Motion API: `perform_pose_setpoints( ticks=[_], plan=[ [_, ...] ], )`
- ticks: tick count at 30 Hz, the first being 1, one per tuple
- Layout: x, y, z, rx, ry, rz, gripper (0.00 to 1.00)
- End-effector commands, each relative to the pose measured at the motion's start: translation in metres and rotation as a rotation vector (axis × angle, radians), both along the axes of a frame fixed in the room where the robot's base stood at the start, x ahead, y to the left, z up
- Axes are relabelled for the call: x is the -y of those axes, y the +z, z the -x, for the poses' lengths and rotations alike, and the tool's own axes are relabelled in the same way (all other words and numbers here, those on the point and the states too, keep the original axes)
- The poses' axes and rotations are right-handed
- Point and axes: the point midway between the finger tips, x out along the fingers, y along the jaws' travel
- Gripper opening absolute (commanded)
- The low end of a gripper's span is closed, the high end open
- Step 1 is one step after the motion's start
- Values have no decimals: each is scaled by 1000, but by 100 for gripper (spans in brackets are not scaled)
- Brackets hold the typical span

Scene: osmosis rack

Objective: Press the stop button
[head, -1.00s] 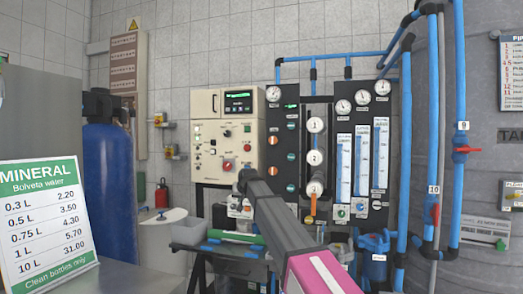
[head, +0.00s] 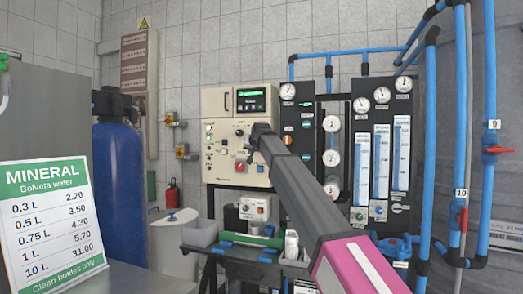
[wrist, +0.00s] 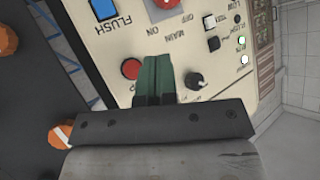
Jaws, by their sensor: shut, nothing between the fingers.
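The cream control panel (head: 222,106) on the wall rack carries the buttons. In the wrist view a round red button (wrist: 132,68) sits on the panel (wrist: 188,62), just left of my fingertips; no label for it is readable. A second red control (wrist: 160,8), by the MAIN OFF ON lettering, is partly cut off at the top edge; it looks like the red knob in the head view (head: 240,167). My gripper (wrist: 155,58) is shut and empty, its green fingers pointing at the panel. I cannot tell whether they touch it. In the head view my gripper (head: 258,130) covers the panel's right part.
A black knob (wrist: 195,81) is right of my fingers, and a blue FLUSH button (wrist: 104,9) is at upper left. Gauges and flowmeters (head: 381,160) stand right of the panel. A shelf with a grey bin (head: 200,233) and a white-red box (head: 255,208) lies below.

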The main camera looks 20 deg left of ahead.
Motion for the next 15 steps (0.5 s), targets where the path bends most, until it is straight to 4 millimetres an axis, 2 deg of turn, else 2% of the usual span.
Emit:
perform_pose_setpoints(
  ticks=[8,15],
  plan=[
    [0,0,-4,-1,-1,1,0],
    [2,0,-24,-1,-1,1,0]
  ],
)
